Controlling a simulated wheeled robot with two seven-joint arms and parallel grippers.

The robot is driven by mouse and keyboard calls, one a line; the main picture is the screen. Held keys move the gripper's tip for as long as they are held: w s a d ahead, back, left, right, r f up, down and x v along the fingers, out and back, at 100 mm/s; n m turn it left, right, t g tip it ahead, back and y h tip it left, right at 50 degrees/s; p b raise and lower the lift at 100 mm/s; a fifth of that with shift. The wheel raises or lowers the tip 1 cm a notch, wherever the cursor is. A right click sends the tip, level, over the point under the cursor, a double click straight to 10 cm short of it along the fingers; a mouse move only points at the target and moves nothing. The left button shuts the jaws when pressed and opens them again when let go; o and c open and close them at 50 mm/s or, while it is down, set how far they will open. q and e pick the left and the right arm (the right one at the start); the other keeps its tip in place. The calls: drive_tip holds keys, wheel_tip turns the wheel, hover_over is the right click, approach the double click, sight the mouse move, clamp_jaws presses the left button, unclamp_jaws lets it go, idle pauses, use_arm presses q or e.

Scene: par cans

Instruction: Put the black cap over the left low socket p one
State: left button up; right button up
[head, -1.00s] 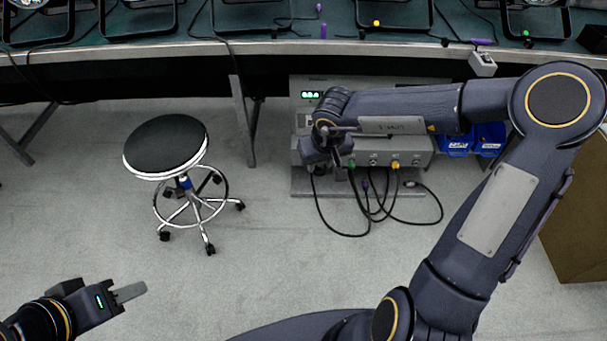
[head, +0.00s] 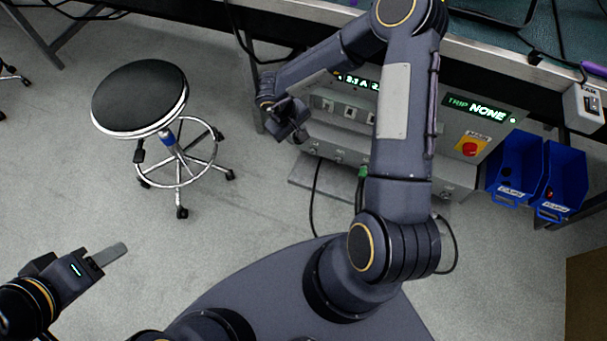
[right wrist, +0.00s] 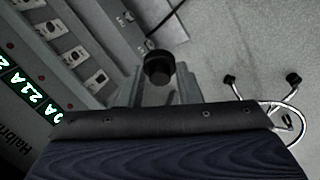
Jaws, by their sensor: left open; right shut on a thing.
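My right gripper (right wrist: 161,80) is shut on the black cap (right wrist: 158,64), a short dark cylinder at its fingertips in the right wrist view. In the head view this gripper (head: 300,132) is in front of the left end of the grey power unit (head: 455,125), close to its low front edge. The cap is too small to make out there. Low sockets run along that edge; one at the left (head: 312,151) shows just below the gripper. I cannot read its label. The cap looks apart from the panel. My left gripper (head: 108,255) is open and empty over the floor.
A black round stool (head: 140,97) stands left of the unit. Black cables hang from the unit's low front. Two blue bins (head: 520,165) are at its right, under the bench edge (head: 500,45). The floor (head: 200,250) between stool and unit is clear.

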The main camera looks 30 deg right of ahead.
drive_tip(key=s+d+f+n+h+b, duration=0.15)
drive_tip(key=f+n+h+b, duration=0.25)
drive_tip(key=f, duration=0.7)
drive_tip(key=s+d+f+n+h+b, duration=0.1)
drive_tip(key=d+f+n+h+b, duration=0.3)
drive_tip(key=f, duration=0.7)
drive_tip(key=shift+w+d+f+n+t+y+b, duration=0.25)
drive_tip(key=shift+w+d+f+n+t+b, duration=0.2)
drive_tip(key=shift+w+f+n+t+b, duration=1.3)
drive_tip(key=shift+w+d+f+n+t+y+b, duration=0.2)
drive_tip(key=shift+w+d+f+n+t+b, duration=0.45)
drive_tip(key=shift+w+f+n+t, duration=1.15)
drive_tip(key=shift+w+d+f+n+t+y+b, duration=0.3)
drive_tip(key=shift+w+f+n+t+b, duration=0.85)
drive_tip(key=shift+t, duration=1.3)
drive_tip(key=shift+w+d+f+b, duration=0.1)
drive_tip(key=shift+w+d+b, duration=0.25)
drive_tip(key=shift+d, duration=0.55)
drive_tip(key=shift+c, duration=0.4)
drive_tip(key=o, duration=1.2)
drive_tip(key=shift+c, duration=0.2)
drive_tip(key=shift+a, duration=0.1)
